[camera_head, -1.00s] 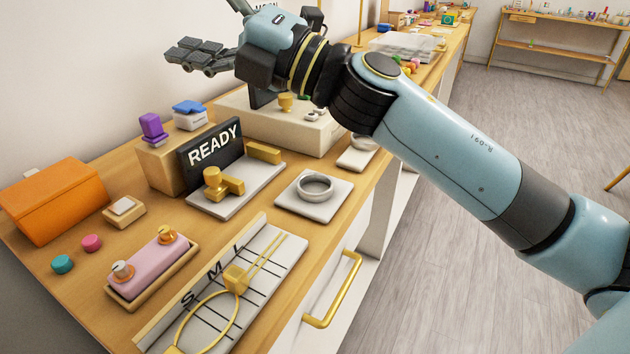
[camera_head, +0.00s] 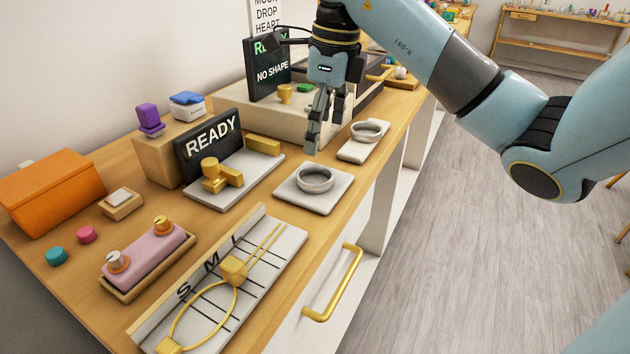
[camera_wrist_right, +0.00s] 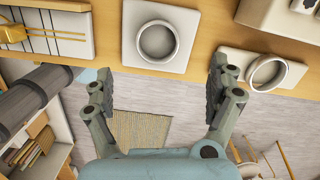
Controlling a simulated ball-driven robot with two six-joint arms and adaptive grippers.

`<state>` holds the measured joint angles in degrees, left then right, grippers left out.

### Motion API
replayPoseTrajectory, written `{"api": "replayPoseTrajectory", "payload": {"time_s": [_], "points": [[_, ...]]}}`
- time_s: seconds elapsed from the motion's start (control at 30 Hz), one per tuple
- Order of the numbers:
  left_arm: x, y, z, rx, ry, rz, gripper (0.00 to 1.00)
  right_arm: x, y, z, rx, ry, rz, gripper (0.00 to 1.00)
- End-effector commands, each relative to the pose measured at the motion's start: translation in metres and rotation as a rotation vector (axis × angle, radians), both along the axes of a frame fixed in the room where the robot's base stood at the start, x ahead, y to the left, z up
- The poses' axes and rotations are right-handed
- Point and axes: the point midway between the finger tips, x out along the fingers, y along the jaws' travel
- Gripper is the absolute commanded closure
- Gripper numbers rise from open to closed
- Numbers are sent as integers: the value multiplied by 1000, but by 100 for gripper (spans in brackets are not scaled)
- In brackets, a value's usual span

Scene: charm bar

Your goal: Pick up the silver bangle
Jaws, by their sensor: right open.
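Two silver-grey rings are in view; I cannot tell for sure which is the silver bangle. One ring (camera_head: 316,188) lies flat on a square pale pad (camera_head: 287,199) near the counter's front edge. The other ring (camera_head: 367,139) lies on a smaller pale plate (camera_head: 351,156) farther back. My right gripper (camera_head: 324,132) points down, open and empty, above the counter just behind the nearer ring. In the right wrist view, the open fingers (camera_wrist_right: 160,78) frame the counter edge, with the nearer ring (camera_wrist_right: 158,60) between and beyond them. My left gripper is not in view.
A READY sign (camera_head: 212,138) with gold pieces stands left of the nearer ring. A raised beige stand (camera_head: 240,113) is behind the gripper. A gold hoop on a sizing board (camera_head: 290,243) lies in front. Floor is open to the right.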

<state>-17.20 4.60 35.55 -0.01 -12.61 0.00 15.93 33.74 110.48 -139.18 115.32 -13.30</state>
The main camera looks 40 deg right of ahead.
Motion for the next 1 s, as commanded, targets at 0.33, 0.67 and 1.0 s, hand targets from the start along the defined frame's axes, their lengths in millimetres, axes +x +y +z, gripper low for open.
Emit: {"api": "replayPoseTrajectory", "payload": {"time_s": [0.33, 0.67, 1.0], "points": [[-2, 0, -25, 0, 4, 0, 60, 3, 5, -46, 4, 2, 1, 10], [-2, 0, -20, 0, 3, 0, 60, 7, 8, -85, 4, 0, 0, 10], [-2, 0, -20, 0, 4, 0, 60, 7, 7, -85, 3, -2, 1, 29]]}}
